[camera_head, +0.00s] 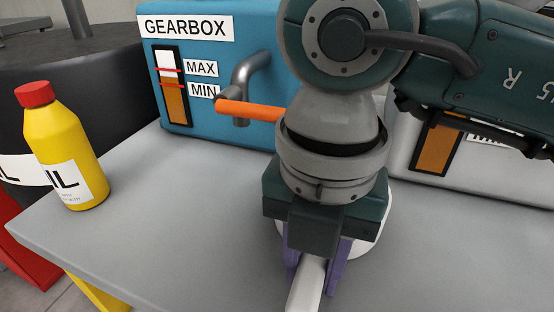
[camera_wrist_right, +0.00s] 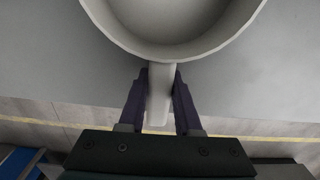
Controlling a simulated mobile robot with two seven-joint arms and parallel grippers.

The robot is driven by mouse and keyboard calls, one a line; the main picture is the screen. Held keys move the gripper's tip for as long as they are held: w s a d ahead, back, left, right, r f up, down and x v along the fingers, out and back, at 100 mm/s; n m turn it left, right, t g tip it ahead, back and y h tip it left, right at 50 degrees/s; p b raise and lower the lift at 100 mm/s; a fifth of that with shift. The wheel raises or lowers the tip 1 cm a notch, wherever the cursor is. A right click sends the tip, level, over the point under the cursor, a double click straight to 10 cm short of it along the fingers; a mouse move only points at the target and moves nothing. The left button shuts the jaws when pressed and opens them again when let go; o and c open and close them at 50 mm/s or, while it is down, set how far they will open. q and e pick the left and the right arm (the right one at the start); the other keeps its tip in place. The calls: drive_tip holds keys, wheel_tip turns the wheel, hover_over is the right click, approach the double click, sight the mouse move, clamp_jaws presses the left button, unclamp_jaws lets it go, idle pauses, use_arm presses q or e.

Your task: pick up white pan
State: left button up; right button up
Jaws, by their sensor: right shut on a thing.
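The white pan is mostly hidden behind my right gripper in the head view, where its handle (camera_head: 306,287) points toward the front. In the right wrist view the pan's round bowl (camera_wrist_right: 180,45) shows at the top, with its handle (camera_wrist_right: 160,95) running down between the fingers. My right gripper (camera_head: 318,268) is shut on the pan's handle, one purple finger on each side; the fingers also show in the right wrist view (camera_wrist_right: 161,100). I cannot tell whether the pan is touching the table. My left gripper is not in view.
A blue gearbox (camera_head: 214,80) with an orange-handled tap (camera_head: 250,110) stands behind the arm. A grey box (camera_head: 480,165) stands at right. A yellow oil bottle (camera_head: 62,148) with a red cap stands on the grey table (camera_head: 170,225) at left. The table's front left is clear.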

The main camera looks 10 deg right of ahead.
clamp_jaws()
drive_tip(key=shift+d+r, duration=0.1)
drive_tip(key=shift+r, duration=0.05)
idle(0.4)
